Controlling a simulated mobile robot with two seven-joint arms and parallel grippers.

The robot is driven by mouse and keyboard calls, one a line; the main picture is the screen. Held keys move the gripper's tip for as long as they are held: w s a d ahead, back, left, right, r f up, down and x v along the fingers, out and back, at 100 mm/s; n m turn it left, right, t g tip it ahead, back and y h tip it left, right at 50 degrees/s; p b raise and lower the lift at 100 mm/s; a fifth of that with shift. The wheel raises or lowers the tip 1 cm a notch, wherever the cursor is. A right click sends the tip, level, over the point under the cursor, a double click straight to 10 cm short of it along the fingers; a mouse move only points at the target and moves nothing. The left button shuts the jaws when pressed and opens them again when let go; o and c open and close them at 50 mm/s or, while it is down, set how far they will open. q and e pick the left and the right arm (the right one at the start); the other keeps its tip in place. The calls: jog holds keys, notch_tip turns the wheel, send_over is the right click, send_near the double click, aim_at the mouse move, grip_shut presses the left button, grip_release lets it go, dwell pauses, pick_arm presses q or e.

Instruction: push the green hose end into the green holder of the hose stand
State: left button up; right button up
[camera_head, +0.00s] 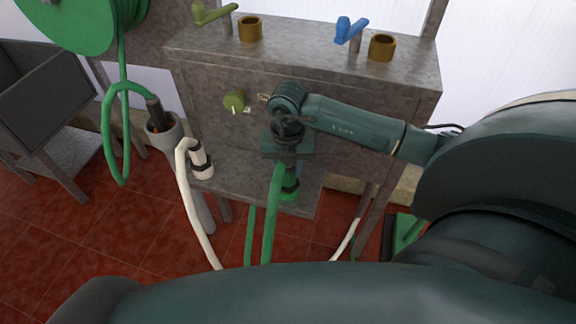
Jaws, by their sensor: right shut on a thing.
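The green holder (290,190), a short green cup with a dark band, is at the front of the grey metal hose stand (230,185). My right gripper (287,154) is just above it, pointing down, and is shut on the green hose (270,215). The hose hangs from the gripper past the left side of the holder. The hose end itself is mostly hidden by the gripper, so I cannot tell whether it touches or enters the holder. My left gripper is not in view.
A white hose (190,215) bends over into a white holder (202,165) to the left. A grey cup (163,134) holds a dark nozzle. Green (213,12) and blue (350,29) valve handles and brass rings are on top.

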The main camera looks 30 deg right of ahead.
jog(key=o, duration=1.1)
jog(key=shift+c, duration=0.2)
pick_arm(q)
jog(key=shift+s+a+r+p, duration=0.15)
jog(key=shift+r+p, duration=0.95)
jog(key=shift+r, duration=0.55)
pick_arm(e)
notch_tip(320, 180, up, 13)
